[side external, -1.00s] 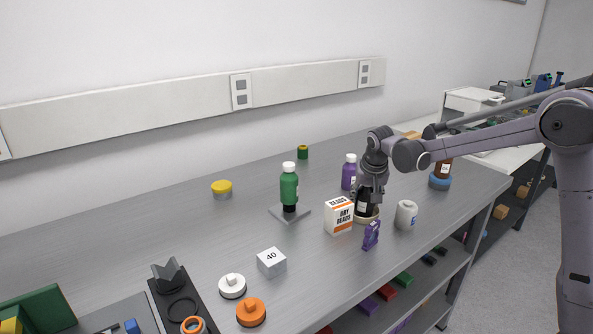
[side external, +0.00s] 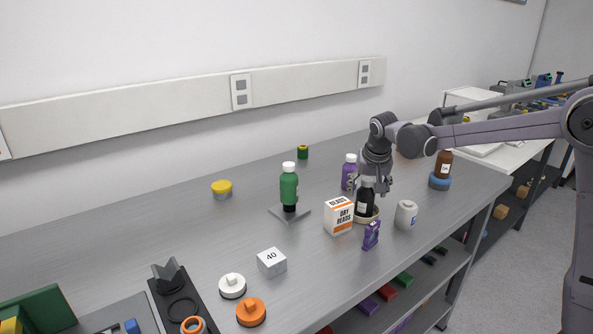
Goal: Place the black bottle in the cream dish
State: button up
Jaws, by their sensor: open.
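The black bottle (side external: 364,205) stands upright in the cream dish (side external: 375,217), behind the bead box. Only part of the dish's rim shows; the box hides some of it. The bottle has a pale label and its upper end is close under my gripper. My gripper (side external: 375,183) points down just above the bottle, with its fingers apart and around or beside the bottle's top; I cannot tell if they touch it.
A white-and-orange bead box (side external: 339,216), a small purple box (side external: 371,236) and a white roll-shaped item (side external: 405,214) stand close around the dish. A purple bottle (side external: 349,172) is behind. A brown bottle (side external: 444,164) stands on a blue base to the right.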

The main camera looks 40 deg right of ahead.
jog(key=v, duration=0.8)
jog(key=s+a+f+n+t+y, duration=0.1)
jog(key=s+a+f+n, duration=0.2)
jog(key=s+a, duration=0.3)
jog(key=s+a+f+n+t+y, duration=0.1)
jog(key=s+a+n, duration=0.4)
jog(key=s, duration=0.9)
notch_tip(320, 180, down, 2)
jog(key=shift+a+f+t+y, duration=0.2)
jog(key=shift+a+t+y, duration=0.25)
jog(key=shift+t, duration=0.35)
